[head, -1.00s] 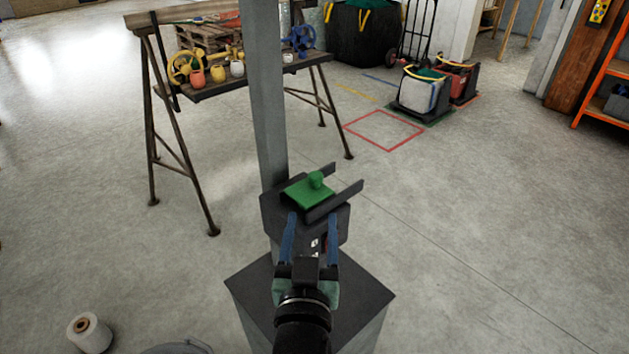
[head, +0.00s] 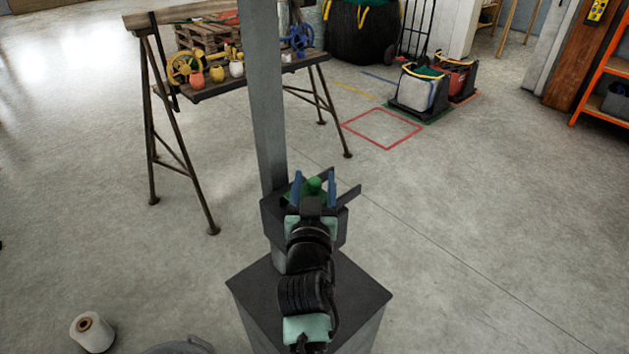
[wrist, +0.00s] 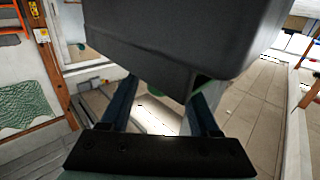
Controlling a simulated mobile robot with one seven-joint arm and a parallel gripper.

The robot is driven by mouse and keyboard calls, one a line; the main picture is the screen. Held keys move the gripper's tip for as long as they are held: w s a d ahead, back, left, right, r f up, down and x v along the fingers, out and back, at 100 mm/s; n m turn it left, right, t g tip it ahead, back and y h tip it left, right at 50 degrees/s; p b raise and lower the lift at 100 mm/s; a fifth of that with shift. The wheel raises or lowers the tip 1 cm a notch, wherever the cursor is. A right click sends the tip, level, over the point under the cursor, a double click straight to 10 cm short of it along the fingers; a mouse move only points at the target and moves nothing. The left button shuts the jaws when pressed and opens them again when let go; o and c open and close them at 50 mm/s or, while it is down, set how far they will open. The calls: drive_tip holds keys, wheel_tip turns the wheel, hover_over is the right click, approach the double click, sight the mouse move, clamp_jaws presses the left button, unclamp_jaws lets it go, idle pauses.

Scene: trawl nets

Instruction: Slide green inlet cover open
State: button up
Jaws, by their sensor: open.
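The green inlet cover (head: 289,193) lies on top of the dark inlet box (head: 273,212), largely hidden behind my gripper in the head view. Its round green knob (head: 314,184) stands up from it. My gripper (head: 314,178) is open, with one blue finger on each side of the knob as seen in the head view. I cannot tell whether the fingers touch it. In the wrist view my open gripper (wrist: 163,88) reaches past the underside of a dark body (wrist: 180,40); only slivers of green show between the fingers.
Two dark rails (head: 347,197) stick out to the right of the box. A grey post (head: 266,110) rises behind it, and a dark-topped pedestal (head: 255,285) stands below. A trestle table (head: 215,90) with pots stands behind left.

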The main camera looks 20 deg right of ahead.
clamp_jaws()
idle(1.4)
